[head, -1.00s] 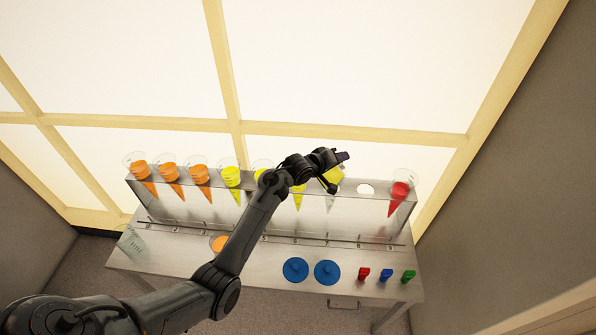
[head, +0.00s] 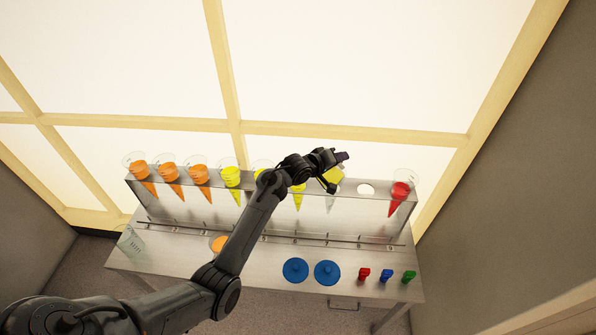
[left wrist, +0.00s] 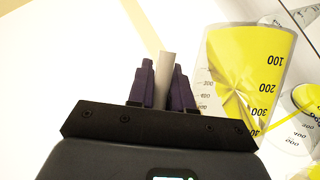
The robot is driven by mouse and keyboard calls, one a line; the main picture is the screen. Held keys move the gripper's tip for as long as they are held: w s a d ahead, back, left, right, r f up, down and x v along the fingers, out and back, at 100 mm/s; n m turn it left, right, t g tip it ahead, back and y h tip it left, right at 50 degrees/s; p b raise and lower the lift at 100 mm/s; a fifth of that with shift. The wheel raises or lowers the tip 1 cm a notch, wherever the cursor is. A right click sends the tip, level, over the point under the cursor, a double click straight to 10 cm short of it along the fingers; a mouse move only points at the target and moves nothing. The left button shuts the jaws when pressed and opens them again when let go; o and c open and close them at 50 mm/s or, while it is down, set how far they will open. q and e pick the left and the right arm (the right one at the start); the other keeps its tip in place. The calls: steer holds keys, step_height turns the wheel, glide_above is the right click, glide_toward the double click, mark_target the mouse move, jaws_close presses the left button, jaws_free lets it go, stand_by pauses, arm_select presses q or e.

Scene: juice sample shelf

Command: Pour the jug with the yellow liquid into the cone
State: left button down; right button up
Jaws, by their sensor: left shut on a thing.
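My left gripper (head: 340,162) is above the right part of the raised rack, shut on the jug with the yellow liquid (head: 334,175). In the left wrist view the purple fingers (left wrist: 162,86) close around the jug's pale handle (left wrist: 166,72). The jug (left wrist: 248,72) shows yellow liquid and printed volume marks, and it looks tilted. A clear cone (head: 330,204) with no strong colour in it sits in the rack just below the jug. The jug hides its top, and I cannot tell whether liquid is flowing. My right gripper is not in view.
The rack (head: 378,211) also holds orange, yellow and red cones, and an empty hole (head: 366,189) right of the jug. On the table are a clear jug (head: 130,241), an orange-filled container (head: 218,244), blue discs (head: 295,270) and small red, blue and green items (head: 386,275).

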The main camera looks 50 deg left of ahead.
arm_select(q)
steer(key=shift+a+f+n+b, duration=0.2)
steer(key=shift+a+n+b, duration=0.1)
steer(key=shift+b, duration=0.25)
stand_by(1.8)
steer(key=shift+h, duration=0.3)
steer(key=shift+s+a, duration=0.1)
steer(key=shift+a, duration=0.1)
stand_by(1.0)
steer(key=shift+a+b, duration=0.1)
steer(key=shift+b, duration=0.2)
steer(key=shift+a+n, duration=0.15)
steer(key=shift+n, duration=0.25)
stand_by(0.8)
steer(key=shift+a+b, duration=0.1)
steer(key=shift+b, duration=0.2)
steer(key=shift+a+t, duration=0.15)
steer(key=shift+t, duration=0.15)
stand_by(0.7)
steer(key=shift+s+a+n+h, duration=0.1)
steer(key=shift+a+n+h, duration=0.2)
steer(key=shift+h, duration=0.1)
steer(key=shift+a, duration=0.25)
stand_by(0.7)
